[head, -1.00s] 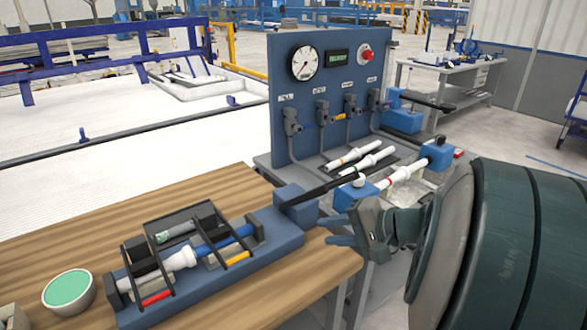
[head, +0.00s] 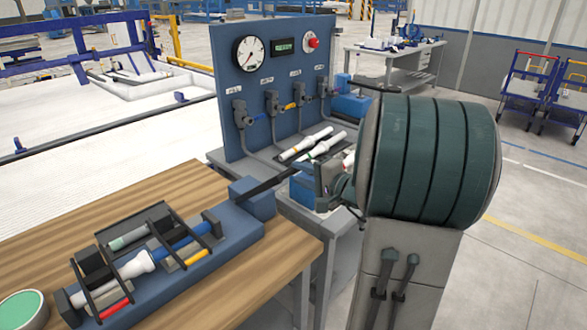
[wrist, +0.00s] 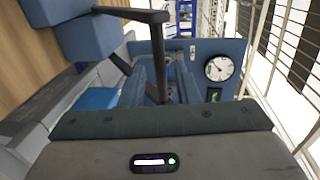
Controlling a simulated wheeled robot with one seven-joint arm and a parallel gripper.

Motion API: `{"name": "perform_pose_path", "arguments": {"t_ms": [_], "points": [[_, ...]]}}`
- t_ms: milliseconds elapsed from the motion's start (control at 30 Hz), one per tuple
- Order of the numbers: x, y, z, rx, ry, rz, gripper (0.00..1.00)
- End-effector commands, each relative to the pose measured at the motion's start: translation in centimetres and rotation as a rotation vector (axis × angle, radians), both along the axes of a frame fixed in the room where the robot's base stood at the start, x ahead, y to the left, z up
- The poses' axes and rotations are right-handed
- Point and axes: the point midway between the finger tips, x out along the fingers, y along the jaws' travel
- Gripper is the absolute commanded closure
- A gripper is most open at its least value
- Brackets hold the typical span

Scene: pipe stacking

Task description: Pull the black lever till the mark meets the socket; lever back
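The black lever (head: 275,180) reaches from the blue block (head: 252,195) at the end of the blue bench fixture (head: 215,240). In the wrist view the lever (wrist: 158,55) shows as a bent bar, its long part running down between my fingers. My gripper (head: 325,185) is at the lever's outer end in the head view, partly hidden by my arm. In the wrist view my gripper (wrist: 160,88) looks open, one finger on each side of the bar. The white socket (head: 135,265) and blue pipe (head: 175,242) lie in line in the fixture. The mark is too small to make out.
A blue panel (head: 262,110) with gauge and valves stands behind. White pipes (head: 305,143) lie on the bench before it. A green-topped bowl (head: 22,308) is at the table's left. The wooden table (head: 190,180) is partly clear.

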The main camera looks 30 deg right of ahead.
Motion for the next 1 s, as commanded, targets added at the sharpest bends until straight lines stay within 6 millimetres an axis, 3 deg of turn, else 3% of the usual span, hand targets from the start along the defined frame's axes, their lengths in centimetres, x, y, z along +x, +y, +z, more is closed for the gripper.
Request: {"name": "perform_pose_path", "arguments": {"t_ms": [200, 567, 600, 700, 1000], "points": [[2.6, 1.0, -0.3, 0.000, 0.000, 0.002, 0.71], [3.2, 1.2, -0.5, -0.001, 0.000, 0.000, 0.71], [3.2, 1.2, -0.5, -0.001, 0.000, 0.000, 0.74], [3.1, 1.2, -0.5, -0.001, 0.000, 0.000, 1.00], [3.2, 1.0, -0.1, -0.005, 0.010, -0.003, 1.00]]}}
